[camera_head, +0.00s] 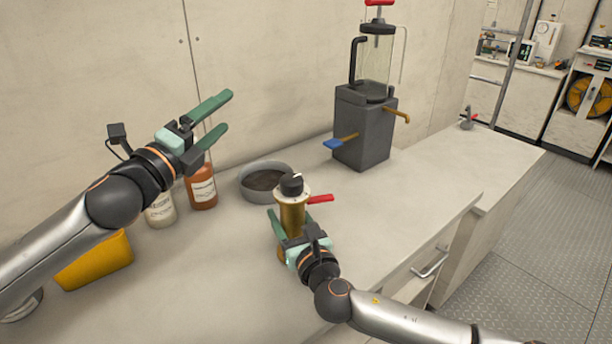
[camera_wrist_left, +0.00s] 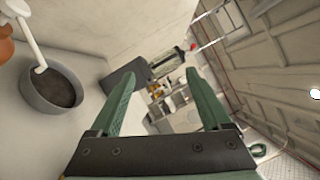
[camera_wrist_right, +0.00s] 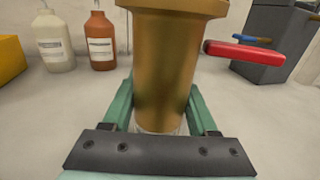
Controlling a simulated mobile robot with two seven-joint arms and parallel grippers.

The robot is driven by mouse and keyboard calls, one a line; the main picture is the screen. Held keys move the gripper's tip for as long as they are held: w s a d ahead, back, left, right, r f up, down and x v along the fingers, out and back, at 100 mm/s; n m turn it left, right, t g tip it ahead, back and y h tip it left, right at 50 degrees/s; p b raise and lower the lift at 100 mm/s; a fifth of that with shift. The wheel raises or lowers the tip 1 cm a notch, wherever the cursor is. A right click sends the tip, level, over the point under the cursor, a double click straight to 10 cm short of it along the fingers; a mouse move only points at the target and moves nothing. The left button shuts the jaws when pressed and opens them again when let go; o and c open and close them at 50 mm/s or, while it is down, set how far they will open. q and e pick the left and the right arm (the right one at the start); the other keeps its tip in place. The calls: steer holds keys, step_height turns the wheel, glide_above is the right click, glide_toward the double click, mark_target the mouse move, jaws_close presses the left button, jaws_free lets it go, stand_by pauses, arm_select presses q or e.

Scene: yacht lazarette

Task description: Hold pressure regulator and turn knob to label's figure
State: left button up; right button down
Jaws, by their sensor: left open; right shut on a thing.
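The pressure regulator (camera_head: 291,215) is a brass cylinder standing upright on the bench, with a black knob (camera_head: 291,184) on a pale dial on top and a red lever (camera_head: 320,199) at its right side. My right gripper (camera_head: 284,238) is shut around its brass body, which fills the right wrist view (camera_wrist_right: 165,65). My left gripper (camera_head: 222,115) is open and empty, up to the left of the regulator and above the bottles. In the left wrist view its two fingers (camera_wrist_left: 165,105) are spread with nothing between them. I cannot read a label figure.
A grey bowl (camera_head: 266,193) sits behind the regulator. An orange bottle (camera_head: 202,190), a white bottle (camera_head: 160,210) and a yellow bin (camera_head: 95,262) stand to the left. A grey pump unit (camera_head: 364,128) with blue and orange handles stands at the back right. The front bench is mostly clear.

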arm_select(q)
steer(key=s+d+f+m+g+h, duration=0.2)
steer(key=s+f+m+h, duration=0.1)
steer(key=m, duration=0.6)
steer(key=m+g+h, duration=0.3)
steer(key=m+g, duration=0.3)
steer(key=m, duration=0.4)
glide_toward(306, 186)
steer(key=x, duration=0.3)
steer(key=r+x, duration=0.1)
steer(key=x, duration=0.2)
steer(key=r+x, duration=0.1)
steer(key=x, duration=0.3)
steer(key=shift+w, duration=0.1)
steer(key=shift+y, duration=0.3)
jaws_close()
